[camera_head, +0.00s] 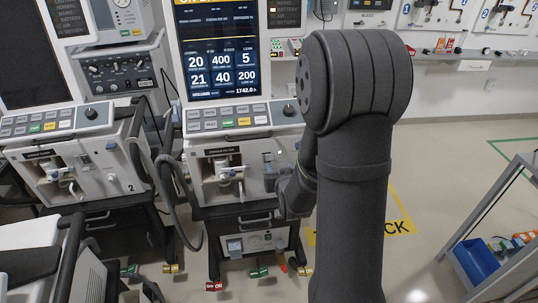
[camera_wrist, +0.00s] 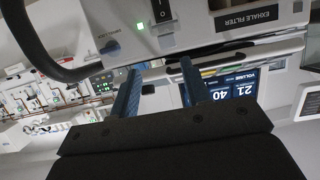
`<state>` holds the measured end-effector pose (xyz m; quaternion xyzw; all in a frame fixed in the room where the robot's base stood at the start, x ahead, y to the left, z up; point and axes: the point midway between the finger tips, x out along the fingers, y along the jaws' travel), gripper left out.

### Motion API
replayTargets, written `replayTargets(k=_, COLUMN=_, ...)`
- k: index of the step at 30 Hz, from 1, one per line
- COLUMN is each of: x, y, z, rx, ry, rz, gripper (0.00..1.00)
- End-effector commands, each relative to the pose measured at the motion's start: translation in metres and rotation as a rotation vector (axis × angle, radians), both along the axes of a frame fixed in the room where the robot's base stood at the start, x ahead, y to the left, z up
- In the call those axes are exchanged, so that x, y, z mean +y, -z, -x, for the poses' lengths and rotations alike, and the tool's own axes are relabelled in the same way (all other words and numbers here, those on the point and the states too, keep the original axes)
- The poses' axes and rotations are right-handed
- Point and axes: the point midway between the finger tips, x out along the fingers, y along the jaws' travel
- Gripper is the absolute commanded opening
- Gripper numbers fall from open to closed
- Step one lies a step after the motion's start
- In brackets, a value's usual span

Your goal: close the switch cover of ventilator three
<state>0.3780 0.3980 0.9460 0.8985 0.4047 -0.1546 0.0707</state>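A ventilator (camera_head: 230,168) with a lit screen stands in the middle of the head view, just right of the one marked 2. My arm hides its right front edge, and I cannot read a number on it. In the wrist view, turned upside down, its front panel (camera_wrist: 205,38) shows an exhale filter label, a black rocker switch (camera_wrist: 163,12) and a lit green lamp (camera_wrist: 110,49).
Ventilator 2 (camera_head: 80,172) stands to the left, with a grey hose (camera_head: 170,190) between the two machines. A dark hose (camera_wrist: 40,50) arcs at the left of the wrist view. A cart with a blue bin (camera_head: 474,262) stands at right; the floor between is clear.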

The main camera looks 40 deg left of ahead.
Motion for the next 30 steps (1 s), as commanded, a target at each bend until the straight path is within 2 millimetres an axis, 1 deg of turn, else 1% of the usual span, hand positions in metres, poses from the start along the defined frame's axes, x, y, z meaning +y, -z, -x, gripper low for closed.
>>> replayTargets(k=1, x=0.002, y=-0.003, z=-0.015, rx=0.010, ry=0.009, rz=0.016, gripper=0.47)
replayTargets(k=6, x=0.008, y=-0.010, z=-0.067, rx=0.087, ry=0.041, rz=0.133, gripper=0.47)
replayTargets(k=9, x=0.010, y=-0.015, z=-0.094, rx=0.139, ry=0.063, rz=0.210, gripper=0.47)
replayTargets(k=12, x=0.013, y=-0.022, z=-0.114, rx=0.195, ry=0.082, rz=0.288, gripper=0.47)
replayTargets(k=15, x=0.019, y=-0.030, z=-0.127, rx=0.258, ry=0.097, rz=0.364, gripper=0.47)
replayTargets(k=19, x=0.031, y=-0.043, z=-0.134, rx=0.347, ry=0.106, rz=0.460, gripper=0.47)
replayTargets(k=23, x=0.045, y=-0.058, z=-0.130, rx=0.439, ry=0.102, rz=0.551, gripper=0.47)
replayTargets(k=26, x=0.055, y=-0.072, z=-0.122, rx=0.509, ry=0.091, rz=0.618, gripper=0.47)
replayTargets(k=30, x=0.069, y=-0.097, z=-0.105, rx=0.609, ry=0.067, rz=0.714, gripper=0.47)
